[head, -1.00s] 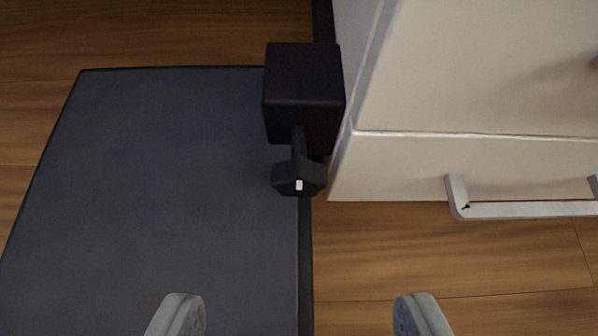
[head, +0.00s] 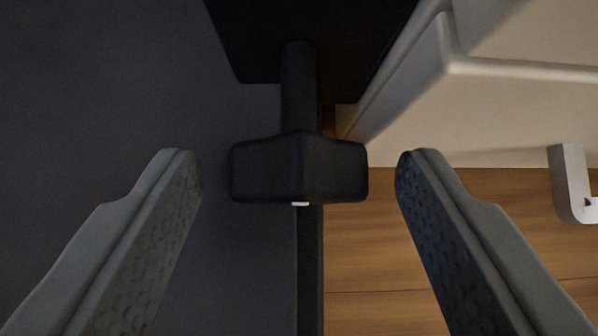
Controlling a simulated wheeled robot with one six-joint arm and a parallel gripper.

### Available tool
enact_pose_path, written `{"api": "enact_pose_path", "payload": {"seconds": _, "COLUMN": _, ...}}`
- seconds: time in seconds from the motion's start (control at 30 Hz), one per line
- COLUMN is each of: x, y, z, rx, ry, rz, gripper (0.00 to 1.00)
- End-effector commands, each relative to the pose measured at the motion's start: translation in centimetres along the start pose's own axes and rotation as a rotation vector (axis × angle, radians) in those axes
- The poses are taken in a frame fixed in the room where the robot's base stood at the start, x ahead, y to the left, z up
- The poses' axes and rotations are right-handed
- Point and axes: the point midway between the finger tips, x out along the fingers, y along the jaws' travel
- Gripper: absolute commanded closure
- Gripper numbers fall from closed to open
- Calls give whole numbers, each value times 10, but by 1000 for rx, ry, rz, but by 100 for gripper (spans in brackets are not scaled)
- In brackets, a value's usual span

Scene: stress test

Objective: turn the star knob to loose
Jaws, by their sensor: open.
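The black star knob (head: 298,165) is in the middle of the view, on a short black shaft (head: 298,85) that comes out of a black block (head: 310,25). A small white mark (head: 300,204) shows on the knob's near edge. My gripper (head: 299,170) is open, with one grey finger left of the knob and one right of it. There is a gap on both sides, and neither finger appears to touch the knob. The knob's front face is mostly hidden from this angle.
A dark flat panel (head: 120,90) fills the left side. A cream cabinet (head: 490,115) with a metal bar handle (head: 572,180) stands close on the right. Wooden floor (head: 365,250) shows below the cabinet.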

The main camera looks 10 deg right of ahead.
Motion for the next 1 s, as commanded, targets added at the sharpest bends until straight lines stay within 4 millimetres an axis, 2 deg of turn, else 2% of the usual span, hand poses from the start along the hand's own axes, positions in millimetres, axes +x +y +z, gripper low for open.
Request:
{"api": "enact_pose_path", "payload": {"seconds": 0.13, "x": 0, "y": 0, "z": 0, "rx": 0, "ry": 0, "rz": 0, "gripper": 41}}
{"api": "enact_pose_path", "payload": {"seconds": 0.17, "x": 0, "y": 0, "z": 0, "rx": 0, "ry": 0, "rz": 0, "gripper": 45}}
{"api": "enact_pose_path", "payload": {"seconds": 0.37, "x": 0, "y": 0, "z": 0, "rx": 0, "ry": 0, "rz": 0, "gripper": 84}}
{"api": "enact_pose_path", "payload": {"seconds": 0.4, "x": 0, "y": 0, "z": 0, "rx": 0, "ry": 0, "rz": 0, "gripper": 85}}
{"api": "enact_pose_path", "payload": {"seconds": 0.73, "x": 0, "y": -2, "z": 0, "rx": -31, "ry": 2, "rz": 30, "gripper": 85}}
{"api": "enact_pose_path", "payload": {"seconds": 1.0, "x": 0, "y": -6, "z": 0, "rx": -141, "ry": 3, "rz": 139, "gripper": 85}}
